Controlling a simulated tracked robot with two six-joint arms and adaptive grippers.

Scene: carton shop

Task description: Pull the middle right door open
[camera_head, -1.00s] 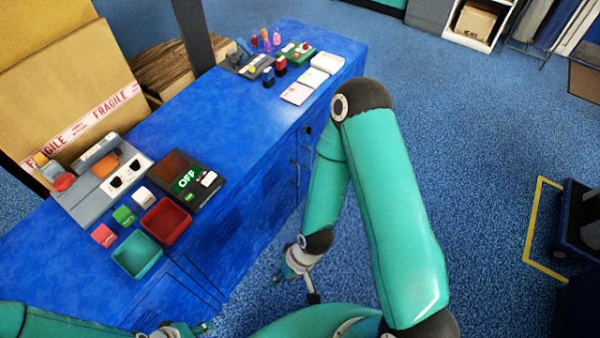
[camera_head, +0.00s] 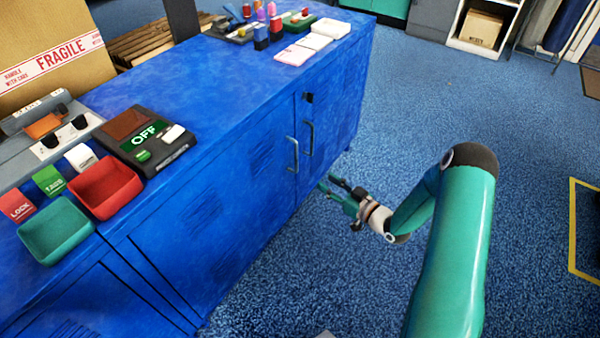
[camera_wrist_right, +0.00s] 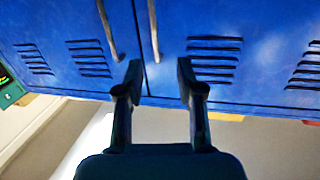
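The blue cabinet (camera_head: 215,130) has two vertical bar handles side by side at a seam. The left handle (camera_head: 293,153) is on the door (camera_head: 235,195) left of the seam. The right handle (camera_head: 309,138) is on the door (camera_head: 338,110) right of it. Both doors look shut. My right gripper (camera_head: 330,190) is in front of and below the handles, apart from them. In the right wrist view its fingers (camera_wrist_right: 159,78) are spread and empty. The right handle (camera_wrist_right: 154,30) appears between and beyond the fingertips; the left handle (camera_wrist_right: 108,35) is outside them. My left gripper is out of view.
The cabinet top holds a red tray (camera_head: 105,188), a teal tray (camera_head: 57,230), a dark device reading OFF (camera_head: 145,140), and small items at the far end. A shelf with a carton (camera_head: 480,28) stands at the back right. Blue floor (camera_head: 290,270) in front is open.

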